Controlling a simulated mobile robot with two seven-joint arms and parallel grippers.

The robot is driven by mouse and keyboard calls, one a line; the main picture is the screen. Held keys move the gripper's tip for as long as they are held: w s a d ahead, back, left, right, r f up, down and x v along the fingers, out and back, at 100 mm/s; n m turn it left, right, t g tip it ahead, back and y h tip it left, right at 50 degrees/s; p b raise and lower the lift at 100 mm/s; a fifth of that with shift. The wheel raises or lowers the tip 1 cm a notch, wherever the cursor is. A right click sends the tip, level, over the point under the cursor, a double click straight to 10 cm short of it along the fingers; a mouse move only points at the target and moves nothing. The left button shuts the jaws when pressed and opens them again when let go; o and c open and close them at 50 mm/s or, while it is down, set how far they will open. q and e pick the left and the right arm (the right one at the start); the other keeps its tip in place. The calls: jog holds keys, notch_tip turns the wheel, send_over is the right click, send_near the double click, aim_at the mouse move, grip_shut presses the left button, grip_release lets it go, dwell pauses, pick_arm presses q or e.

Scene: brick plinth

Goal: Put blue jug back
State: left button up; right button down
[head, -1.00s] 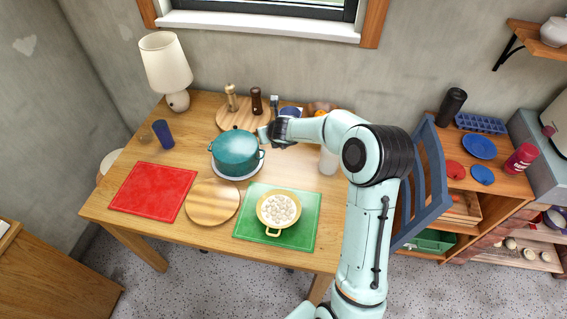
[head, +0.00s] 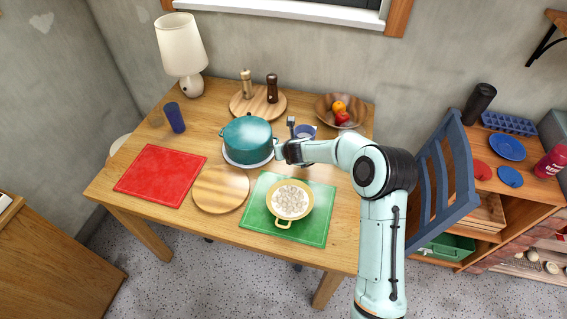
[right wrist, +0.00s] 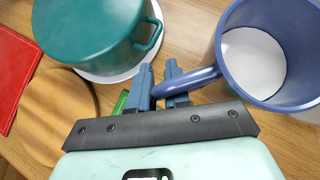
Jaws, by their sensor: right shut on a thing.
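The blue jug (head: 304,132) is at the back of the wooden table, partly hidden behind my right arm. In the right wrist view the jug (right wrist: 225,55) is large at the right, seen from above, with a white surface inside. Its blue handle (right wrist: 190,82) runs between the fingertips of my right gripper (right wrist: 163,84), which is shut on it. In the head view the gripper (head: 291,143) is right of the teal pot. I cannot tell whether the jug touches the table. My left gripper is not in view.
The teal pot (head: 247,137) stands on a white round base close left. A yellow pan (head: 291,199) with pale contents sits on a green mat (head: 319,228). A fruit bowl (head: 325,103) and round board (head: 238,105) are behind. A blue chair (head: 447,180) is right.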

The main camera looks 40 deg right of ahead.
notch_tip(320, 180, down, 5)
jog(key=shift+r+b, duration=0.1)
jog(key=shift+b, duration=1.15)
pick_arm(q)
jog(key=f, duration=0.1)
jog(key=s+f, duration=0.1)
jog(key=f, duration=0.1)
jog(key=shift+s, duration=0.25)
pick_arm(e)
jog(key=shift+f, duration=0.3)
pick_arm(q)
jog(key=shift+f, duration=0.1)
pick_arm(e)
jog(key=shift+f, duration=0.15)
jog(key=c, duration=1.5)
grip_release()
jog(key=shift+f+b, duration=0.15)
jog(key=shift+b, duration=0.2)
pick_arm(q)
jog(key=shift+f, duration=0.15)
pick_arm(e)
jog(key=o, duration=0.4)
